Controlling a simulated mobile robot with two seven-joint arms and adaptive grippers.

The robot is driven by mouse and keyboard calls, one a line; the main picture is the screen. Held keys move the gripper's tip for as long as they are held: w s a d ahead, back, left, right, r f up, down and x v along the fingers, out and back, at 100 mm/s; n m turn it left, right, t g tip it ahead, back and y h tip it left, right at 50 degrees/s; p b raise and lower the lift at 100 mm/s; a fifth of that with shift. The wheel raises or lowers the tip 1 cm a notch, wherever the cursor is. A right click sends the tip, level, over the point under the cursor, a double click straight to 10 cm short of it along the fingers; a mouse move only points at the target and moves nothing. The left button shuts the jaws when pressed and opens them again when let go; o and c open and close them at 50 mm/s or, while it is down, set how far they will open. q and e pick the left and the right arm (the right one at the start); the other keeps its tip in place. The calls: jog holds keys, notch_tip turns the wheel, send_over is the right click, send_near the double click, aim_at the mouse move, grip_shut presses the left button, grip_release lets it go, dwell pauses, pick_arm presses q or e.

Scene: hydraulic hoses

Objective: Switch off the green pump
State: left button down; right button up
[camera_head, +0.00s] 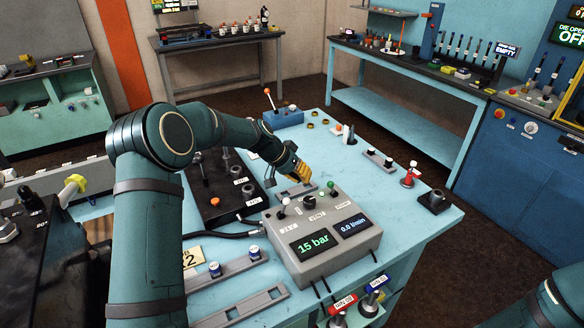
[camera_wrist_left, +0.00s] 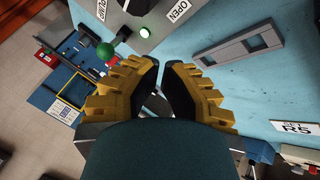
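A grey control box (camera_head: 337,262) stands on the light blue table. Its screens read "15 bar" and "0.0 l/min". On its top are a white-tipped lever (camera_head: 284,202), a black knob (camera_head: 309,201) and a small green-knobbed lever (camera_head: 330,185). My left gripper (camera_head: 303,173) is just behind the box, apart from the green knob. Its yellow fingers (camera_wrist_left: 162,66) are nearly together and hold nothing. My right gripper is out of view.
A black panel with fittings (camera_head: 222,186) lies left of the box, with a hose running to the box. A blue box with an orange-tipped lever (camera_head: 285,117) stands behind. Small parts and a red fitting (camera_head: 410,175) are at right.

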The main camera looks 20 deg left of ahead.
aim_at(332, 188)
pick_arm(q)
jog(key=d, duration=0.2)
jog(key=d+f, duration=0.1)
jog(key=shift+w+d+f, duration=0.1)
jog(key=shift+w+d, duration=0.15)
jog(key=shift+w, duration=0.05)
jog(key=shift+d, duration=0.65)
jog(key=shift+s, duration=0.1)
jog(key=shift+p, duration=0.35)
